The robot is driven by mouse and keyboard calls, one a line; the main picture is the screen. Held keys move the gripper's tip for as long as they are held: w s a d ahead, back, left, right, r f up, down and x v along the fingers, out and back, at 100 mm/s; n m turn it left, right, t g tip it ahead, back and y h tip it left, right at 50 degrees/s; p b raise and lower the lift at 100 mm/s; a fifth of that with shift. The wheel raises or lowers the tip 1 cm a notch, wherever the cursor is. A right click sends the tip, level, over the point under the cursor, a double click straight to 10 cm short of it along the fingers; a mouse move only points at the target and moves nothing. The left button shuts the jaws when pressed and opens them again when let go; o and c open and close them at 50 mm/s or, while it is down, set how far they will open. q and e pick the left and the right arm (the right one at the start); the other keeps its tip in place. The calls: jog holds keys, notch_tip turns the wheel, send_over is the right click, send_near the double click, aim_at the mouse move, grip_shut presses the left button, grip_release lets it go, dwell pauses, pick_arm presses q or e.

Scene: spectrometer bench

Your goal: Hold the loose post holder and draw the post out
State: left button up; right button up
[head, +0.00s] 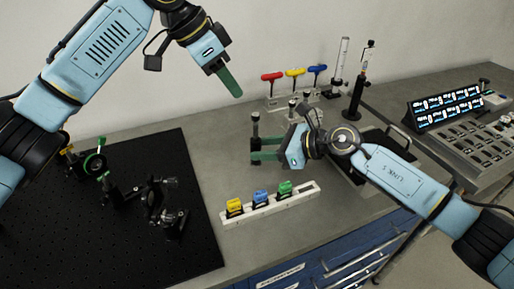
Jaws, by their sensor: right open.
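A dark post holder with a post (255,126) stands upright on the grey bench at the middle, beside the tips of my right gripper. My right gripper (264,149) is open. Its two green fingers are apart and point left, level with the holder's lower part. I cannot tell whether they touch it. My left gripper (229,82) hangs in the air above and left of the holder, pointing down to the right. Its fingers overlap from this side, so their opening is hidden. Nothing shows in them.
Several short posts (292,108) stand behind my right gripper. Red, yellow and blue hex keys (295,73) stand in a rack. Taller post assemblies (360,82) stand behind. A white rail (270,205) holds coloured blocks in front. A black breadboard (110,235) with optics lies left.

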jog(key=shift+x, duration=1.4)
jog(key=shift+c, duration=0.2)
